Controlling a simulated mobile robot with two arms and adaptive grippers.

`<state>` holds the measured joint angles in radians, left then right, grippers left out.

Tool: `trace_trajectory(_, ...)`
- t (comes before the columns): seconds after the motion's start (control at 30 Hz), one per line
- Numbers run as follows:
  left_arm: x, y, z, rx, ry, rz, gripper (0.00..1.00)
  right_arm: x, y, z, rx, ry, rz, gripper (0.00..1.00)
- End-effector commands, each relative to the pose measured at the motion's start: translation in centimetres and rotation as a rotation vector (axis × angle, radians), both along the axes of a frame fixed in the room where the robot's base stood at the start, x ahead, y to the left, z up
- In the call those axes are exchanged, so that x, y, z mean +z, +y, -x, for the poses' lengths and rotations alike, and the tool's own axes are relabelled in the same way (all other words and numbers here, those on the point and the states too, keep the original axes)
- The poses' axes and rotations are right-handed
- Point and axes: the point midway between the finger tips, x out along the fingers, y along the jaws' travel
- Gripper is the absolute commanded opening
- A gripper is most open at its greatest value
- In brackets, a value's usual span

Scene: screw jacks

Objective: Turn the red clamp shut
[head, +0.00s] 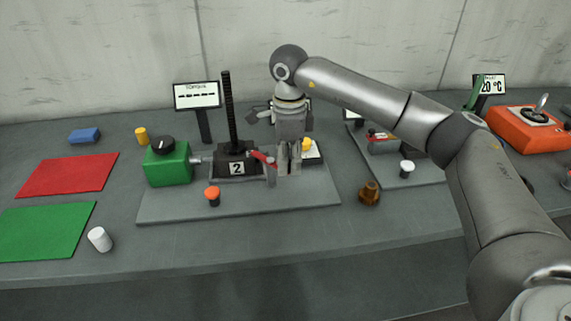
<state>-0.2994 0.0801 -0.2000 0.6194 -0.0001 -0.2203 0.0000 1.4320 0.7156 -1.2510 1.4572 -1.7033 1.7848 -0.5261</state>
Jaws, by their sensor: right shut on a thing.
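The red clamp (262,158) is a small red lever on a grey post, just right of the black block marked 2 (237,168) on a grey plate. My right gripper (288,165) points down at the lever's right end and is shut on it. The fingers hide that end of the lever. My left gripper is not in view.
A tall black threaded column (229,110) rises from the block. A green box with a black knob (168,163) adjoins on the left. An orange-topped knob (212,195) stands in front, and a brown knob (369,193) to the right. The table front is mostly clear.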

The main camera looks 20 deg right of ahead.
Motion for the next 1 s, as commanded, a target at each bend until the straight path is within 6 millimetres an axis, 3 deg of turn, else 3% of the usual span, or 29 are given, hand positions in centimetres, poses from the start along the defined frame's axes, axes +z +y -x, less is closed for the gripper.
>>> trace_trajectory(0.7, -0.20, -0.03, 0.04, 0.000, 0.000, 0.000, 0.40, 0.19, -0.40, -0.32, 0.068, -0.005, 0.000, 0.00)
trace_trajectory(0.73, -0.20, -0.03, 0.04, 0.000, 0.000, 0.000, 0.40, 0.19, -0.40, -0.32, 0.068, -0.005, 0.000, 0.24)
trace_trajectory(0.87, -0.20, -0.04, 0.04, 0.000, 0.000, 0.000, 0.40, 0.15, -0.38, -0.28, 0.068, -0.004, 0.000, 0.41)
trace_trajectory(1.0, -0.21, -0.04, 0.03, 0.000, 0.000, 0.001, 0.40, 0.09, -0.36, -0.25, 0.069, -0.002, 0.000, 0.42)
